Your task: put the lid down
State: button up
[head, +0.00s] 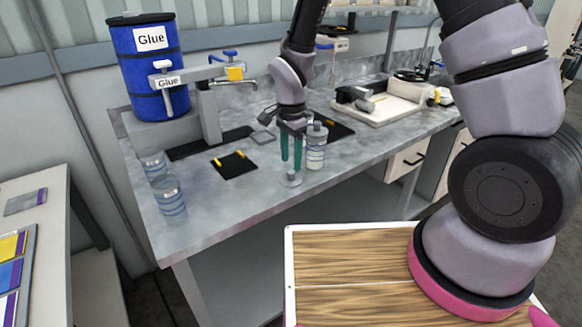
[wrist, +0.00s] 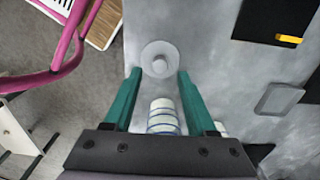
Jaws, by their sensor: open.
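The lid (head: 291,180) is a small pale grey disc lying on the workbench (head: 225,222) near its front edge. In the wrist view the lid (wrist: 159,60) shows a round knob in its middle and lies just ahead of the fingertips. My gripper (head: 291,164) is open, its green fingers pointing down just above the lid and apart, with nothing held between them. The gripper also shows in the wrist view (wrist: 158,75).
Two clear jars (head: 168,196) stand at the bench's left end. A black mat with yellow strips (head: 235,164) and a grey square piece (head: 263,138) lie left of the gripper. A blue glue drum (head: 150,65) and dispenser stand behind. The front bench surface is mostly clear.

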aim_at(292, 172)
jog(key=s+d+r+n+t+y, duration=0.1)
jog(key=d+r, duration=0.4)
jog(key=r, duration=0.4)
jog(key=d+r+n+t, duration=0.1)
jog(key=d+r, duration=0.3)
jog(key=r, duration=0.4)
jog(key=s+d+r+n+t+y, duration=0.1)
jog(key=d+r, duration=0.4)
jog(key=r, duration=0.4)
jog(key=s+d+r+n+t, duration=0.4)
jog(key=s+d+r, duration=0.4)
jog(key=s, duration=0.2)
jog(key=shift+s+d+r, duration=0.15)
jog(key=shift+d+r, duration=0.1)
jog(key=shift+d, duration=0.15)
